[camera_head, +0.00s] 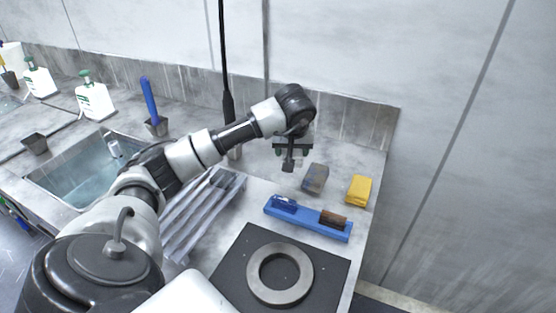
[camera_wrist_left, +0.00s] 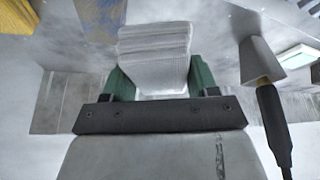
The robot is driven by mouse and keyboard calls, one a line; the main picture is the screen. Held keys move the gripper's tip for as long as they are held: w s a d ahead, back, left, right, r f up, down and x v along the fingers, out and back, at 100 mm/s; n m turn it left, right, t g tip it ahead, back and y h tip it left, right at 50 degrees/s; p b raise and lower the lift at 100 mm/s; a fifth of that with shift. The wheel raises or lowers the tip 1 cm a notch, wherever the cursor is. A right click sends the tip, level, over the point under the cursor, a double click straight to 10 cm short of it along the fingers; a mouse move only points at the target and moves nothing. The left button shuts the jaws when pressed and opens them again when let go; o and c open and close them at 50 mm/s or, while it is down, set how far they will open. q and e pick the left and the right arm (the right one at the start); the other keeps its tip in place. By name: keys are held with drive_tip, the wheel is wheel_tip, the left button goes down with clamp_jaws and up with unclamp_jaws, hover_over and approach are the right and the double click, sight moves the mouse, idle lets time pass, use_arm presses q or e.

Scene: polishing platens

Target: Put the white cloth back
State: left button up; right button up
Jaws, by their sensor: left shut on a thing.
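My left gripper (camera_head: 291,152) is over the back of the counter, near the back wall. In the left wrist view its green fingers (camera_wrist_left: 155,80) are shut on the white cloth (camera_wrist_left: 156,50), a folded, layered block. In the head view only a small greyish piece shows below the fingers, mostly hidden by the gripper. My right gripper is not in view.
A grey block (camera_head: 315,178) and a yellow cloth (camera_head: 359,190) lie right of the gripper. A blue tray (camera_head: 308,223) with a brush and brown block is in front. A ring (camera_head: 280,274) lies on a dark mat. A sink (camera_head: 84,172) is left.

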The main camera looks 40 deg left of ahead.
sight(276, 166)
use_arm(q)
drive_tip(key=a+f, duration=0.1)
drive_tip(key=a, duration=0.1)
drive_tip(key=a+f, duration=0.1)
drive_tip(key=a, duration=0.1)
drive_tip(key=shift+w+f, duration=0.15)
drive_tip(key=shift+f, duration=0.05)
drive_tip(key=shift+w+a+f, duration=0.2)
drive_tip(key=shift+a+f, duration=0.45)
drive_tip(key=shift+a, duration=0.25)
drive_tip(key=shift+a+f+p, duration=0.15)
drive_tip(key=shift+p, duration=0.15)
wheel_tip(276, 166, down, 3)
drive_tip(key=shift+f+p, duration=0.15)
drive_tip(key=shift+p, duration=0.15)
drive_tip(key=shift+f, duration=0.25)
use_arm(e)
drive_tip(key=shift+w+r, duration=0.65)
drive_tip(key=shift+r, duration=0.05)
